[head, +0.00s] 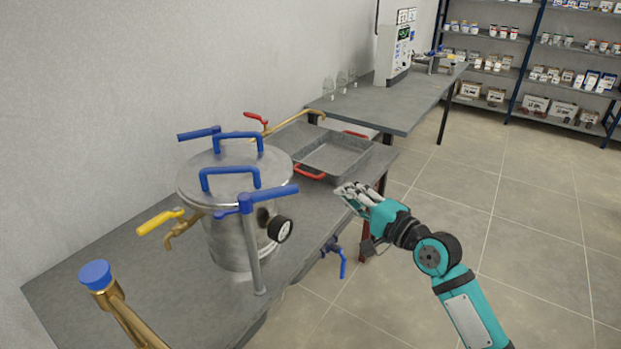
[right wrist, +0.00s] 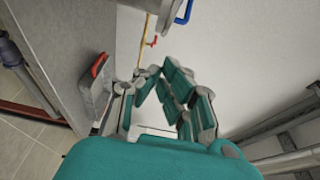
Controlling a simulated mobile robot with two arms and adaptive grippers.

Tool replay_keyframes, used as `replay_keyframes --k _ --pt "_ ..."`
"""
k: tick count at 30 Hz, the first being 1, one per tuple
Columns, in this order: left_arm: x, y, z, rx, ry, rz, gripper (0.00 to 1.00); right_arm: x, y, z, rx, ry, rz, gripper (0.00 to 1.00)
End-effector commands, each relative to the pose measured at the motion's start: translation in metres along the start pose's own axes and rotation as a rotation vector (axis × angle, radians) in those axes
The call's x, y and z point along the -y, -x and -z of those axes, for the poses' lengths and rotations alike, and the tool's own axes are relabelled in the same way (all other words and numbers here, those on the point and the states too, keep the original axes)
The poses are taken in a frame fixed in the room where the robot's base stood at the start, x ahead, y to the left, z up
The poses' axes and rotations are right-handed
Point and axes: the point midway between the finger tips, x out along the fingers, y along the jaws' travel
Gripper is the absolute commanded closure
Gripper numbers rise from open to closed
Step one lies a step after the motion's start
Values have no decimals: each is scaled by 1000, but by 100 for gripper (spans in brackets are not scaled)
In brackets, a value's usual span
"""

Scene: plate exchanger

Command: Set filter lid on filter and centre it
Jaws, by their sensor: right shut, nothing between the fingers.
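The filter (head: 230,243) is a steel vessel standing on the grey table. The round filter lid (head: 232,162) lies on top of it and looks roughly level; I cannot tell how exactly it is centred. The lid carries two blue handles. My right gripper (head: 348,194) is shut and empty, right of the filter and apart from it, near the table's right edge. In the right wrist view its teal fingers (right wrist: 165,95) show, with a steel edge and a blue handle at the top. My left gripper is not in view.
Blue-handled bars, a pressure gauge (head: 280,229) and a yellow-handled tap (head: 160,222) surround the filter. A grey tray (head: 335,153) with red handles sits behind. A brass pipe with a blue cap (head: 95,274) rises in front. The floor at right is clear.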

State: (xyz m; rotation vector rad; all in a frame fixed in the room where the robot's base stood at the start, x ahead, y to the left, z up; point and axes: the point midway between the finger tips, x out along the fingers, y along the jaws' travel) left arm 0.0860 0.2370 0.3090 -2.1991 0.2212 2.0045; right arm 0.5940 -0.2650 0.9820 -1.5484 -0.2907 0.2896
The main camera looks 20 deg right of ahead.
Motion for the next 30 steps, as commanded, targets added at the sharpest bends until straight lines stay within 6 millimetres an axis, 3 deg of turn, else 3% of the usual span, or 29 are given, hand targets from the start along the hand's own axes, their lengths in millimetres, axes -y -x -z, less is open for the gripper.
replay_keyframes --k 11,12,18,30 --pt "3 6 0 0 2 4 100 2 -81 0 0 2 1 100" --pt "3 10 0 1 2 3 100 2 -86 -7 1 0 0 100" --pt "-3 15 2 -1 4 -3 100 1 -101 -24 -1 1 0 100" --pt "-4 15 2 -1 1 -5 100 -1 -105 -28 -2 4 -1 100"
